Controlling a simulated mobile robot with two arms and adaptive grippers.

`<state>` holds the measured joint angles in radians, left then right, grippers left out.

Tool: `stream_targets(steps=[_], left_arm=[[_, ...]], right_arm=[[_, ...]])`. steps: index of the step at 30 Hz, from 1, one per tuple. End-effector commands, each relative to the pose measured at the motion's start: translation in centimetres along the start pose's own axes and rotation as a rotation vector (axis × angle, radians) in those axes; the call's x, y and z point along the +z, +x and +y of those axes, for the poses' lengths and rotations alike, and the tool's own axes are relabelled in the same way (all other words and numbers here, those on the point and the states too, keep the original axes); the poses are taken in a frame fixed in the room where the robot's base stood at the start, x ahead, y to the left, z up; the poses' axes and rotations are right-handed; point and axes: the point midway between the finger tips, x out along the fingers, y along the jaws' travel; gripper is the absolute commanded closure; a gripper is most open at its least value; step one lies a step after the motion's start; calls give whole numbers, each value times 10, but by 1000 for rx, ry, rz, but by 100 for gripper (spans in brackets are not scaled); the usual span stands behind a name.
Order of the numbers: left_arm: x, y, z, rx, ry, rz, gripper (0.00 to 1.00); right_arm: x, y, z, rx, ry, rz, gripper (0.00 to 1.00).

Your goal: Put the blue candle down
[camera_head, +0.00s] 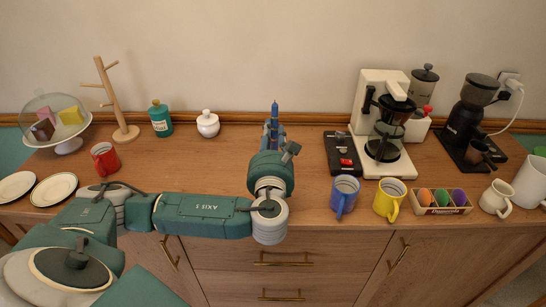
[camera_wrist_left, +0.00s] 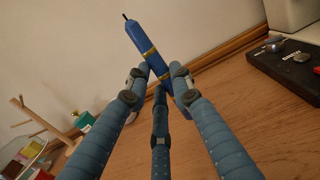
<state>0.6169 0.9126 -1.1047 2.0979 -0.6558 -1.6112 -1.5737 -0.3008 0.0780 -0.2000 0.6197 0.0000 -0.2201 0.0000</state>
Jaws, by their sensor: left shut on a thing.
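The blue candle (camera_head: 275,109) stands out beyond my left gripper (camera_head: 272,130) in the head view, over the middle of the wooden counter. In the left wrist view the candle (camera_wrist_left: 146,44) is blue with gold bands and a dark wick, and it looks tilted there. The fingers of my left gripper (camera_wrist_left: 160,84) close around its lower part. The wrist hides much of the fingers in the head view. I cannot tell whether the candle's base touches the counter. My right gripper is in neither view.
A blue mug (camera_head: 344,194) and a yellow mug (camera_head: 389,200) stand near the front edge. The wooden counter (camera_head: 225,160) is bare around the gripper.

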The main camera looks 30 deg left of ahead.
Motion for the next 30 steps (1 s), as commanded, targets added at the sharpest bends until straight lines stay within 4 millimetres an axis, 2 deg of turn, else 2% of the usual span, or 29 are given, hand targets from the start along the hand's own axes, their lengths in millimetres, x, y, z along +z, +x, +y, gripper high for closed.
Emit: stream_targets(steps=[1,3,10,15,19,24,25,27,28,30], left_arm=[[-12,0,0,1,2,2,100],[-23,0,-1,1,1,0,100],[-45,-1,-1,0,0,1,100],[-70,-2,-2,0,0,1,100],[-79,-2,-2,0,-1,0,100],[-80,-2,-2,-1,-1,2,100],[-81,-2,-2,-1,-1,3,76],[-81,-2,-2,-1,0,3,62],[-81,-2,-2,-1,-1,3,59],[-80,-2,-2,0,-1,2,59]], right_arm=[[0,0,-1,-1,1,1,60],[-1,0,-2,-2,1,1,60],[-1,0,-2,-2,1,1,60],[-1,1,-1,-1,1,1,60],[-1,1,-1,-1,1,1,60],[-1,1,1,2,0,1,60],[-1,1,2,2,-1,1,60],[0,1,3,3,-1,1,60],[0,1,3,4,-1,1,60],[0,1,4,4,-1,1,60]])
